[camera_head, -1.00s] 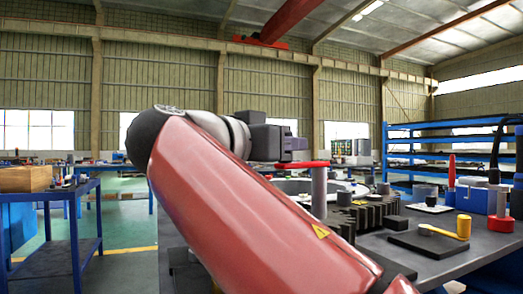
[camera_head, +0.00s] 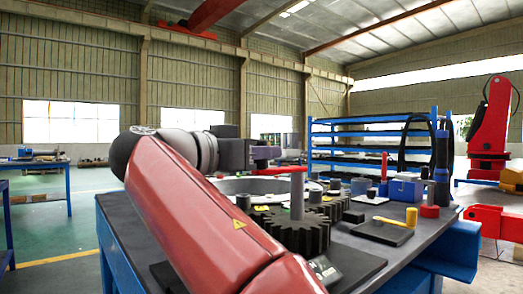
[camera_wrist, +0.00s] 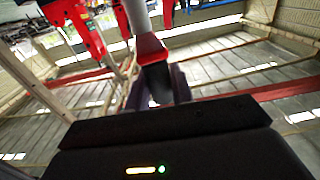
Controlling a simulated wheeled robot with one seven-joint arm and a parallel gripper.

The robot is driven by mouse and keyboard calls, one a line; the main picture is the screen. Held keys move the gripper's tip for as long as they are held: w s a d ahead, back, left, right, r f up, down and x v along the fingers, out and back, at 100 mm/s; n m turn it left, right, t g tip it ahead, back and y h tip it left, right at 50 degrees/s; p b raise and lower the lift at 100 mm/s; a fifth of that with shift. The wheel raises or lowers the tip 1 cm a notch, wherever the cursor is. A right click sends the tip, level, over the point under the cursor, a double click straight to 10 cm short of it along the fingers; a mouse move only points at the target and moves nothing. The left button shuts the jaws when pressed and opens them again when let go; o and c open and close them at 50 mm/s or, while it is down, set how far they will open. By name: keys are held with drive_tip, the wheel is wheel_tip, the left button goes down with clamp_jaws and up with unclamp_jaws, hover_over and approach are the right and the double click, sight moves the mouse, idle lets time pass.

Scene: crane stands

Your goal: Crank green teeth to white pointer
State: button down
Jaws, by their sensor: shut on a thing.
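A dark toothed gear (camera_head: 297,232) lies on the workbench, with a grey post (camera_head: 297,197) rising from it. A red crank arm (camera_head: 281,170) tops the post and reaches left to my gripper (camera_head: 262,155). In the wrist view the red crank arm (camera_wrist: 150,45) ends in a dark handle (camera_wrist: 158,84) between the fingers of my gripper (camera_wrist: 157,92), which is shut on it. I cannot make out green teeth or a white pointer. My red arm hides part of the bench and the gear's near left side.
More dark gear pieces (camera_head: 342,207) sit behind the gear. A black plate with a yellow tool (camera_head: 393,222), a yellow cylinder (camera_head: 411,217) and a red-based part (camera_head: 430,211) stand to the right. A dark plate (camera_head: 350,266) lies at the bench front. A blue shelf (camera_head: 370,133) stands behind.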

drive_tip(key=shift+r, duration=0.1)
drive_tip(key=c, duration=1.2)
unclamp_jaws()
drive_tip(key=shift+c, duration=0.2)
drive_tip(key=v, duration=0.8)
drive_tip(key=shift+p, duration=0.3)
